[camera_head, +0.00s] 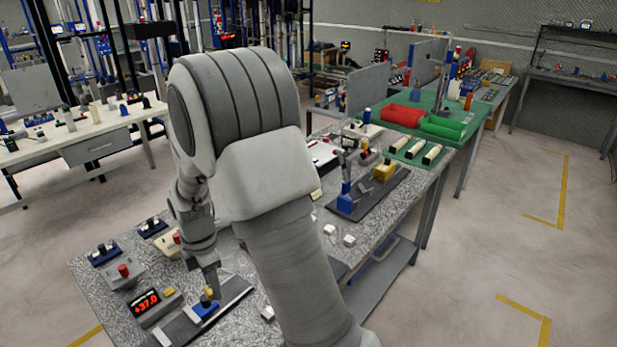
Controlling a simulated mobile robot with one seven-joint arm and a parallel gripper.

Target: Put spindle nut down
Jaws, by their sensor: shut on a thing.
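My gripper (214,290) points down at the front left of the speckled bench, close above a dark strip. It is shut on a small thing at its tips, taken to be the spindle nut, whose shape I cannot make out. A small tan-orange piece (208,292) shows right beside the fingertips; I cannot tell whether it is the nut. A blue block (204,308) sits on the dark strip (236,290) just below the tips. Whether the held thing touches the block or strip is too small to tell.
Small white blocks (349,240) lie on the bench (100,310) to the right. My arm hides the bench's middle.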

